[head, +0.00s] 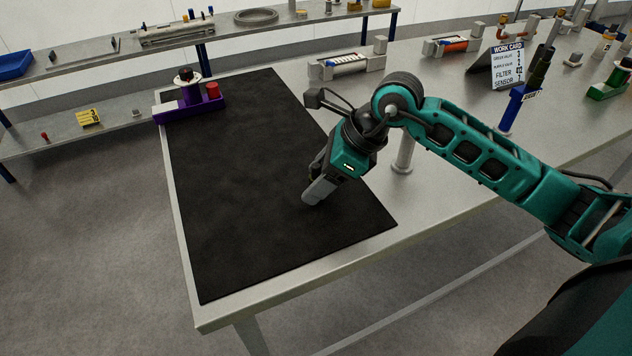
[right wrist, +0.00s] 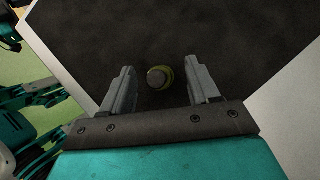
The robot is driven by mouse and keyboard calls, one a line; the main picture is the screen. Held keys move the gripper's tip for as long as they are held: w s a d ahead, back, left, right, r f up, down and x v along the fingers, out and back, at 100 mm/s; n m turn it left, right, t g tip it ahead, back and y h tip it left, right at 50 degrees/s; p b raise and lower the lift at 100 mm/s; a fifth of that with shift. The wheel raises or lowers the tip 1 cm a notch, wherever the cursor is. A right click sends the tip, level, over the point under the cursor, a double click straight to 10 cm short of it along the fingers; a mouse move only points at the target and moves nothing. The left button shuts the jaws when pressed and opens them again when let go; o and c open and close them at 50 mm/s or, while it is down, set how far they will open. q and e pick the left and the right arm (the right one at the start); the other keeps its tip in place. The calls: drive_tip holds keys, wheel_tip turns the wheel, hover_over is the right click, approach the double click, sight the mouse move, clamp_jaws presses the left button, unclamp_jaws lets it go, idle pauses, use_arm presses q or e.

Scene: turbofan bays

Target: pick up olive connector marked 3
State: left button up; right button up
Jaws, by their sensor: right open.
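The olive connector (right wrist: 159,78) shows in the right wrist view as a small round yellow-green piece with a grey top. It rests on the black mat (head: 250,170), seen from above. No mark 3 can be read on it. My right gripper (head: 314,194) points down over the mat's right part. In the right wrist view its open fingers (right wrist: 160,88) lie to either side of the connector, and nothing is held. How high they are above it I cannot tell. In the head view the connector cannot be seen, probably hidden behind the gripper. My left gripper is not in view.
A purple fixture (head: 189,104) with a red knob stands at the mat's far left corner. A work card (head: 507,66) and a blue stand (head: 514,110) are at the right. A grey post (head: 403,155) is close behind my right wrist. The mat's front part is clear.

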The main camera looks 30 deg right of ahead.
drive_tip(key=shift+w+a+f, duration=0.2)
drive_tip(key=shift+f, duration=0.25)
clamp_jaws()
idle(0.3)
drive_tip(key=shift+r, duration=0.15)
